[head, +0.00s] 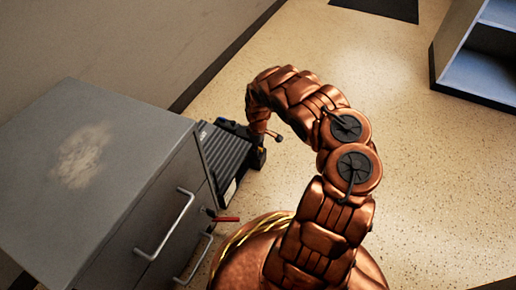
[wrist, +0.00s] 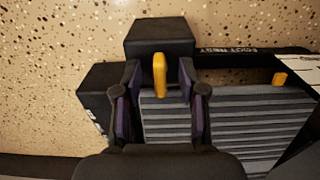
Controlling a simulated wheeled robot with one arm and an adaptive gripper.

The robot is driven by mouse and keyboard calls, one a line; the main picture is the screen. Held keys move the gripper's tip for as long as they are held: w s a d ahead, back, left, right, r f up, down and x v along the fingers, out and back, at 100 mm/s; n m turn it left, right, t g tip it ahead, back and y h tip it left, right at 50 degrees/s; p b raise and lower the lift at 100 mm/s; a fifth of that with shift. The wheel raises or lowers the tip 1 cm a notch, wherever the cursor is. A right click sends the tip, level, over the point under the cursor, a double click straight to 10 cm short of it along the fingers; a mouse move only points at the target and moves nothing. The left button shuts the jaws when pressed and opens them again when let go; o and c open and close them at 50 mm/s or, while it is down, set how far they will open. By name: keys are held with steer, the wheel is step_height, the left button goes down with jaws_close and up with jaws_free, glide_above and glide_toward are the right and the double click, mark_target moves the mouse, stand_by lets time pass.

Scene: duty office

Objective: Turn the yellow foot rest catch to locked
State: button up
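The foot rest (head: 228,150) is a dark ribbed pedal beside the grey cabinet in the head view. Its ribbed grey plate (wrist: 230,125) fills the lower right of the wrist view. The yellow catch (wrist: 159,76) is a short upright bar in front of a black block (wrist: 158,36). My gripper (wrist: 158,92) is open, with one dark finger on each side of the catch and visible gaps between. I cannot tell the catch's setting from its position. In the head view my arm mostly hides the gripper and catch.
A second yellow piece (wrist: 279,78) sits at the plate's far edge, near "FOOT REST" lettering. The grey cabinet (head: 95,150) has metal handles and a red lever (head: 226,219). A shelf unit (head: 480,55) stands at upper right. The speckled floor (head: 440,180) at right is clear.

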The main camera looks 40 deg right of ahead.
jaws_close()
steer(key=shift+s+a+r+m+p, duration=0.15)
steer(key=shift+m+p, duration=0.35)
steer(key=shift+p, duration=1.3)
steer(key=shift+m+p, duration=0.7)
steer(key=shift+f+m+p, duration=0.2)
steer(key=shift+m+p, duration=0.5)
steer(key=shift+m, duration=0.8)
steer(key=m, duration=0.5)
steer(key=m+p, duration=0.3)
steer(key=m, duration=0.1)
steer(key=shift+r+m, duration=0.15)
steer(key=shift+m, duration=0.15)
steer(key=shift+m+p, duration=1.35)
steer(key=shift+m, duration=0.05)
steer(key=shift+d, duration=0.2)
